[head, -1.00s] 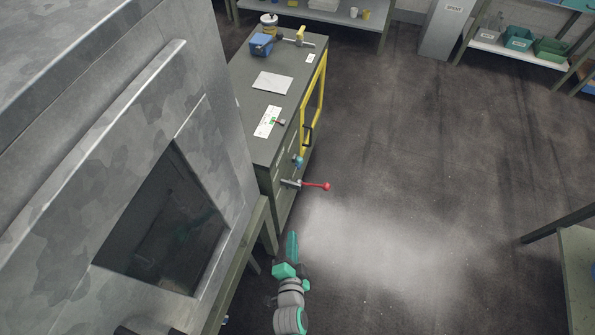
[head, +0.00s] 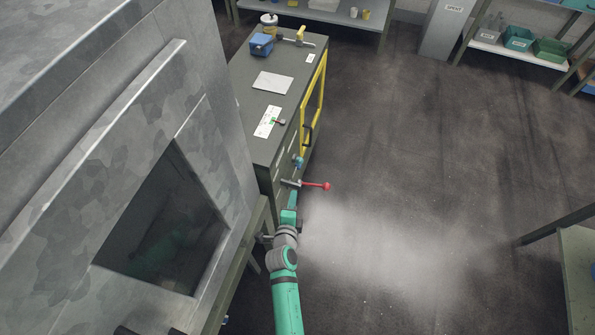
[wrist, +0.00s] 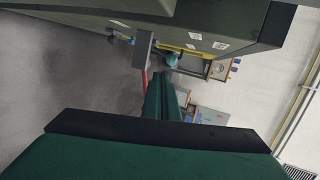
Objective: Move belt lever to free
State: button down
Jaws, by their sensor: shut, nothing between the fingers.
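A lever with a red rod and red ball end (head: 326,186) sticks out to the right from a grey shaft near the front end of the green cabinet (head: 262,148). In the wrist view its red rod (wrist: 144,78) shows beside my fingers, below a grey block. A smaller lever with a dark knob (head: 281,122) sits on a white label plate on the cabinet top; I cannot read which is the belt lever. My gripper (head: 293,195) is shut and empty, just below the red lever's shaft. Its green fingers (wrist: 163,92) show in the wrist view; contact cannot be told.
A yellow frame (head: 315,105) and a small blue-green knob (head: 298,161) are on the cabinet's right side. A large grey metal housing (head: 100,130) stands close on the left. The floor to the right (head: 420,160) is clear.

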aim_at(296, 184)
jog(key=x, duration=1)
jog(key=shift+w, duration=0.15)
jog(key=shift+w+d+r, duration=0.1)
jog(key=shift+w+r, duration=0.05)
jog(key=shift+w, duration=0.4)
jog(key=shift+w+r, duration=0.15)
jog(key=shift+w, duration=0.4)
jog(key=shift+w+d+r, duration=0.1)
jog(key=shift+w, duration=0.55)
